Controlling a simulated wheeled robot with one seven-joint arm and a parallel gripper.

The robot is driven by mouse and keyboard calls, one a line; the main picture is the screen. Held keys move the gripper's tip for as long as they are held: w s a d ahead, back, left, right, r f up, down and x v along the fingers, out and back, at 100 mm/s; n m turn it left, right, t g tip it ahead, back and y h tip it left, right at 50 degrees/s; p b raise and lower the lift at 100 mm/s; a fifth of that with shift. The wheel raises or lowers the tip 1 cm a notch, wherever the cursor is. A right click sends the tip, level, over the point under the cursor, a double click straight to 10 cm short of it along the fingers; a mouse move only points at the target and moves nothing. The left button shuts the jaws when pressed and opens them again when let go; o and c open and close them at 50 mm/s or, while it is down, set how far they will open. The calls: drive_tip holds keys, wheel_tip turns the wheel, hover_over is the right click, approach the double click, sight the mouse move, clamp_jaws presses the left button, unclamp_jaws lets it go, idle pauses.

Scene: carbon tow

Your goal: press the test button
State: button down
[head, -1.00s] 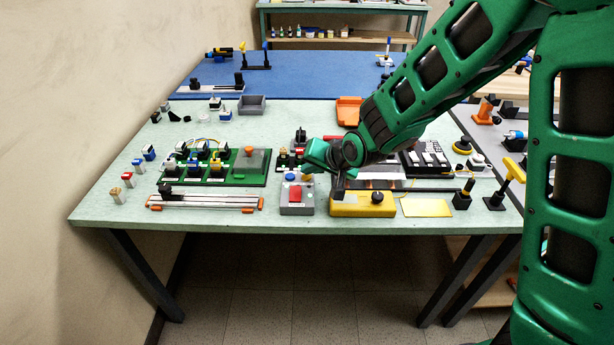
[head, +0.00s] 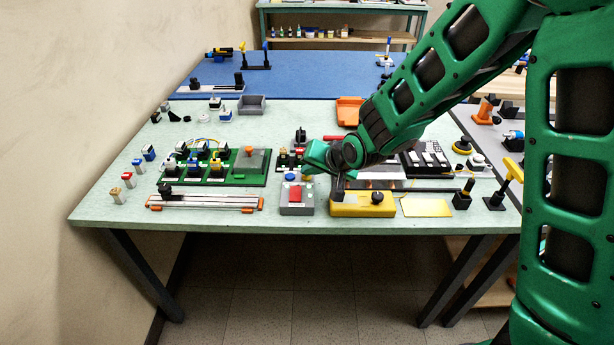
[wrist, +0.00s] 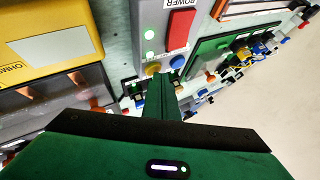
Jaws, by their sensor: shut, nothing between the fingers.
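A grey power box (head: 297,207) stands near the table's front edge, with a red switch (head: 295,193) on top. Behind the switch is a blue button (head: 290,177). In the wrist view the box (wrist: 157,12) shows the red switch (wrist: 180,28), two lit green lamps, a yellow button (wrist: 152,68) and the blue button (wrist: 177,62). I cannot read which button is marked test. My gripper (head: 307,173) is shut and empty, over the back end of the box. In the wrist view its fingertips (wrist: 164,78) are close to both buttons; contact cannot be told.
A yellow meter box (head: 361,209) with a black knob stands just right of the power box. A green board (head: 225,181) with several parts lies to the left. A slide rail (head: 205,203) lies in front of that board. Bare table shows at the front left.

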sight(310, 181)
drive_tip(key=shift+r, duration=0.75)
drive_tip(key=shift+r, duration=2.5)
